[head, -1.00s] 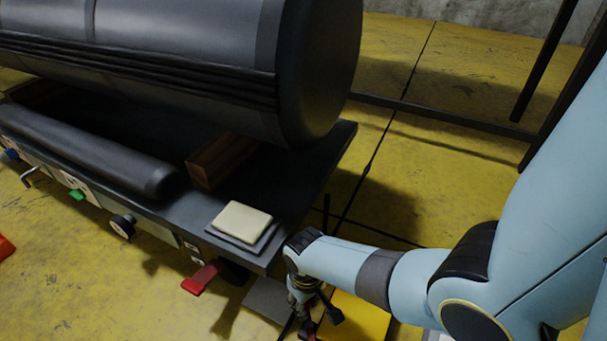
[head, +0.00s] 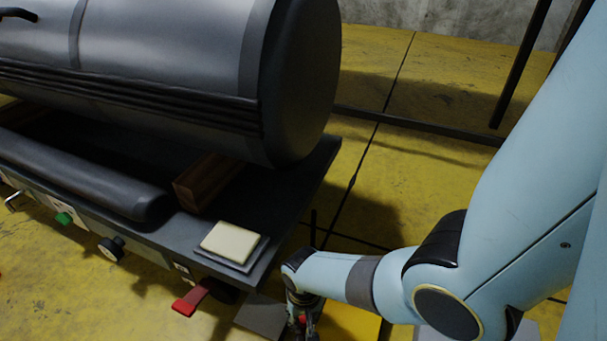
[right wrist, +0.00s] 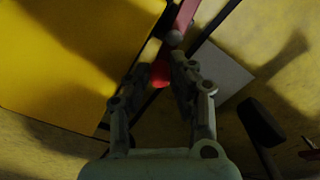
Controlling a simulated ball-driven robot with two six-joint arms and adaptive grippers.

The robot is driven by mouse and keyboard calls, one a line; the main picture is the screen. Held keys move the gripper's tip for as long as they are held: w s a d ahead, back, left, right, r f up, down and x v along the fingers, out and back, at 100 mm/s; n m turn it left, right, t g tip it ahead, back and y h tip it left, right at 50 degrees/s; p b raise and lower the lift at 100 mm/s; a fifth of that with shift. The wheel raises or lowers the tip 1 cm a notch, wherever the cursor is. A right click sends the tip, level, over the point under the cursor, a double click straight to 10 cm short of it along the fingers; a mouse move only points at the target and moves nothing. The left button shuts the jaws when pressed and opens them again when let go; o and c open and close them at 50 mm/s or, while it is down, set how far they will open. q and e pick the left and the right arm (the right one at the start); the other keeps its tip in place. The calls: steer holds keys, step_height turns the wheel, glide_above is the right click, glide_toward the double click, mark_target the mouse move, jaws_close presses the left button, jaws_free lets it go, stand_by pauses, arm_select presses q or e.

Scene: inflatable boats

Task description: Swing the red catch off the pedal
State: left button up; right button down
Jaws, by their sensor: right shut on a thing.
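My right gripper (head: 302,325) points down at the bottom of the head view, beyond the bench's near right corner. The right wrist view shows its fingers (right wrist: 159,75) closed on a rounded red end of the red catch (right wrist: 160,73). A pinkish-red bar (right wrist: 184,16) with a grey round knob lies just past the fingertips. A flat yellow plate (right wrist: 70,50) and a grey plate (right wrist: 222,75) lie low on either side; I cannot tell which is the pedal. In the head view the grey plate (head: 262,314) is left of the gripper. My left gripper is out of view.
A dark bench (head: 275,225) carries a large grey cylinder (head: 190,70), a wooden block (head: 205,183) and a cream pad (head: 229,242). A red lever (head: 190,301), a black knob (head: 111,246) and a green knob (head: 64,218) stick out along its front. Yellow floor is open at right.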

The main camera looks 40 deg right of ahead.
steer(key=c, duration=1.2)
jaws_free()
steer(key=shift+o, duration=0.2)
steer(key=shift+r, duration=4)
